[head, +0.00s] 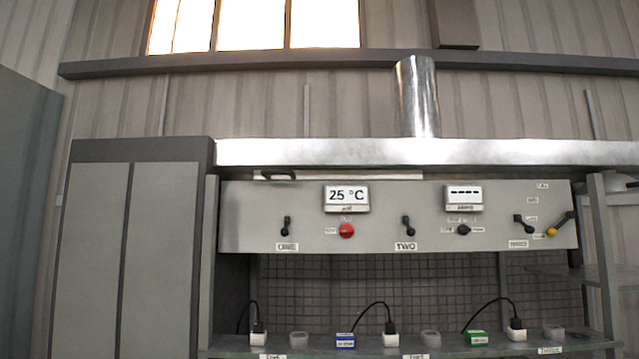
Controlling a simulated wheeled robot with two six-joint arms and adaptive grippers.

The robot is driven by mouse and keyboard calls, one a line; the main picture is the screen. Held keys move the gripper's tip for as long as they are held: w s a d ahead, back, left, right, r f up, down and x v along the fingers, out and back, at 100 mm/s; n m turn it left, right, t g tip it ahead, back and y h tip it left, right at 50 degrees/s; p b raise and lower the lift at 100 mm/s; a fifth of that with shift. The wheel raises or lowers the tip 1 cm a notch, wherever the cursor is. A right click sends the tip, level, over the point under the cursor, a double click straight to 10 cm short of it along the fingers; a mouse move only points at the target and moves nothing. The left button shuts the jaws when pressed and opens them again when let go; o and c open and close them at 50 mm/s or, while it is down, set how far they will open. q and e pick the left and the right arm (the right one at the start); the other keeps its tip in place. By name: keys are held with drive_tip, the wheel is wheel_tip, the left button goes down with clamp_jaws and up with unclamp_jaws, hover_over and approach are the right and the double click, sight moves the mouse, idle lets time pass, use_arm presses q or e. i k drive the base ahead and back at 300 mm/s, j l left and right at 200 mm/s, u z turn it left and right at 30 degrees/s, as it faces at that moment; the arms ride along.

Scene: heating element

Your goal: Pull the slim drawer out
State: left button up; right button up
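What looks like the slim drawer (350,177) is a thin pale strip between the silver hood and the grey control panel. A dark handle (278,176) sits at its left end. I cannot tell from this view whether the drawer stands a little open or fully closed. Neither of my grippers is in view.
The control panel (380,235) below carries a 25 °C display, a second display, a red button and several dark switches. A shelf (300,349) underneath holds plugs and small boxes. A tall grey cabinet (160,250) stands left. A metal pipe (416,98) rises above the hood (500,152).

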sight(277, 174)
drive_tip(key=i+j+u, duration=0.35)
drive_tip(key=i+u, duration=0.35)
drive_tip(key=i+j+u, duration=0.1)
drive_tip(key=i+u, duration=0.25)
drive_tip(key=i, duration=0.05)
